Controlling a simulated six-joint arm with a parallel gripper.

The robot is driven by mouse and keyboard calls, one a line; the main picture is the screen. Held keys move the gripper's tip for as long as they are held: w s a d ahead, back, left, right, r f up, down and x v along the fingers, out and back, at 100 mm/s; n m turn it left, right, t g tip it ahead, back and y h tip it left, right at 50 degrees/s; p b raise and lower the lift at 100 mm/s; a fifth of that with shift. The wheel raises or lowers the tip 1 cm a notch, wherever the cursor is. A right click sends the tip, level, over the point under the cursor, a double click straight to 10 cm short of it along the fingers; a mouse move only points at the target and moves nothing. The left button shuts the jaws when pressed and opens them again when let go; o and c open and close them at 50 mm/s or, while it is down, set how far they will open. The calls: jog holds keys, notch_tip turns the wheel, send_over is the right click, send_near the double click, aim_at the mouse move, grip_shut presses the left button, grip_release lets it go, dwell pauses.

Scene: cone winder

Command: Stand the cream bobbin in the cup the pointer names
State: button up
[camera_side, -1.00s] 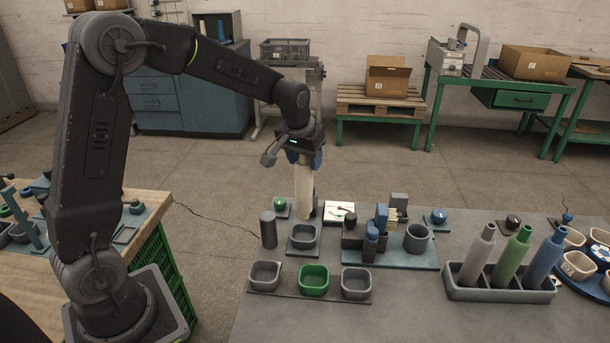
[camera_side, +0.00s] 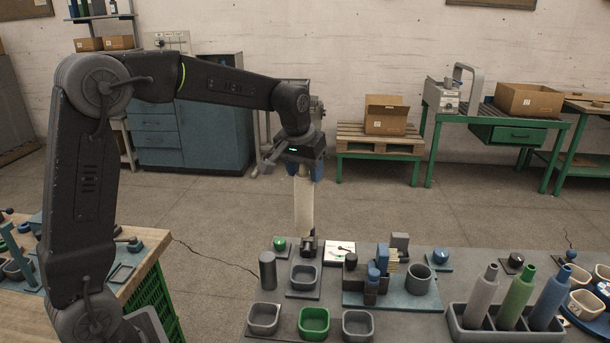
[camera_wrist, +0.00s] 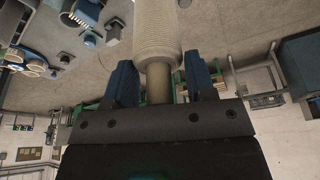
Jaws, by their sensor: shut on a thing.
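My gripper (camera_side: 304,172) is shut on the cream bobbin (camera_side: 304,206), which hangs upright beneath it, its lower end just above or behind a dark post (camera_side: 309,246). In the wrist view the bobbin (camera_wrist: 158,35) shows between the blue fingers of my gripper (camera_wrist: 160,85). A grey cup (camera_side: 304,280) stands alone in front of the post. Nearer is a row with a left grey cup (camera_side: 263,319), a green cup (camera_side: 314,323) and a right grey cup (camera_side: 357,325). The pointer (camera_side: 341,250) lies on a white card; I cannot tell which cup it names.
A dark cylinder (camera_side: 268,270) stands left of the lone cup. A blue-grey board (camera_side: 400,298) carries blocks and a round cup. A grey rack (camera_side: 505,326) holds three bottles at the right. A green knob (camera_side: 280,244) is behind the cylinder.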

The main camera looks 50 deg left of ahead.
jog(key=shift+d, duration=0.1)
jog(key=s+d+f, duration=0.7)
jog(key=d+f, duration=0.4)
jog(key=d, duration=0.1)
jog(key=shift+d+f, duration=0.3)
jog(key=shift+f, duration=0.25)
dwell(1.0)
jog(key=shift+f, duration=1.45)
jog(key=shift+f, duration=0.75)
